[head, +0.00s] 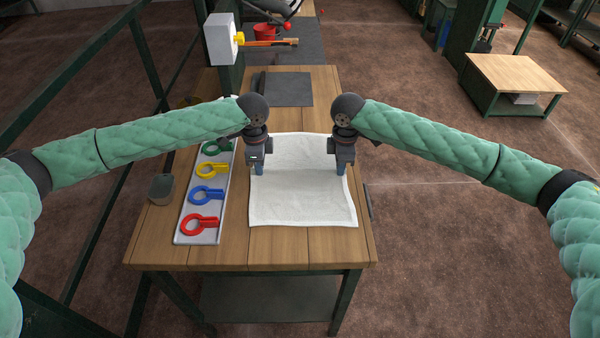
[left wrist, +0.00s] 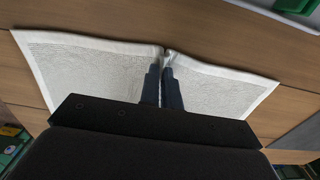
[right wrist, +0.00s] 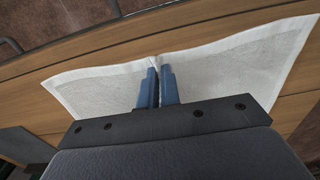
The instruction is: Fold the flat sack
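The white sack (head: 301,203) lies flat and unfolded on the wooden table. My left gripper (head: 257,170) is at its left edge and my right gripper (head: 341,170) is at its right edge, both pointing down. In the left wrist view the fingers (left wrist: 163,86) are close together, and the sack's edge (left wrist: 90,65) puckers up between them. In the right wrist view the fingers (right wrist: 157,86) are also close together, with the sack's edge (right wrist: 235,65) pinched into a small crease. The cloth right under the fingertips is partly hidden.
Left of the sack, a grey tray (head: 188,238) holds red (head: 200,224), blue (head: 207,195), yellow (head: 212,170) and green ring-shaped pieces. A grey cup (head: 161,189) stands at the table's left edge. A dark flat mat (head: 288,88) lies at the back.

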